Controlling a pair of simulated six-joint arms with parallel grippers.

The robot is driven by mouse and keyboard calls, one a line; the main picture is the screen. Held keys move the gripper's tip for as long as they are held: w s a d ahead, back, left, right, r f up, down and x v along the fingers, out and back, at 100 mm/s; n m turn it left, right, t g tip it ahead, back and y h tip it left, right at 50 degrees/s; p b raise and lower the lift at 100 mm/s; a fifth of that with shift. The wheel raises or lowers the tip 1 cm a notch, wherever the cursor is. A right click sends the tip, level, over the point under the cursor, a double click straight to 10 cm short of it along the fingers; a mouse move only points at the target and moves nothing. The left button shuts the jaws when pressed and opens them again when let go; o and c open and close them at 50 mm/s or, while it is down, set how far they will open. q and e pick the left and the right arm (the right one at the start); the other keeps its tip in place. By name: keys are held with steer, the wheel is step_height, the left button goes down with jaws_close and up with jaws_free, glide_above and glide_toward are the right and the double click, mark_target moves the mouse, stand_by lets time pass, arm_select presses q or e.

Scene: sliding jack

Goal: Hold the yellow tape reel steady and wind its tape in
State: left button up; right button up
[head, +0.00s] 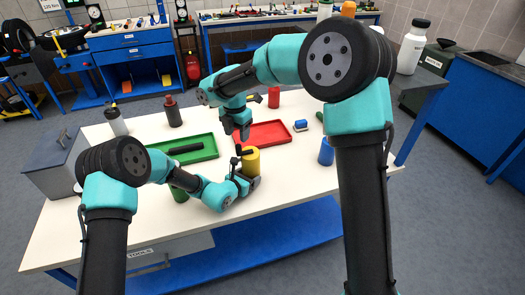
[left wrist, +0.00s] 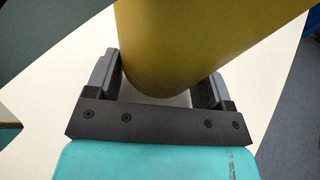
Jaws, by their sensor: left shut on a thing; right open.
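The yellow tape reel (head: 252,160) stands upright as a short cylinder near the middle of the white table. My left gripper (head: 247,178) is shut around its lower part from the front left. In the left wrist view, the yellow reel (left wrist: 205,40) fills the space between the dark fingers. My right gripper (head: 238,132) is open and points down, just above and left of the reel. A thin dark upright piece (head: 238,154) shows at the reel's left side; I cannot tell whether it is a crank. I cannot make out the tape itself.
A red tray (head: 270,133) lies behind the reel and a green tray (head: 190,148) lies to the left. A blue cylinder (head: 326,152) stands to the right. A green cylinder (head: 181,195) is partly hidden by my left arm. The table's front right is clear.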

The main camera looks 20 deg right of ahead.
mark_target(238, 145)
steer(key=shift+f, duration=3.7)
steer(key=shift+c, duration=0.4)
steer(key=c, duration=0.7)
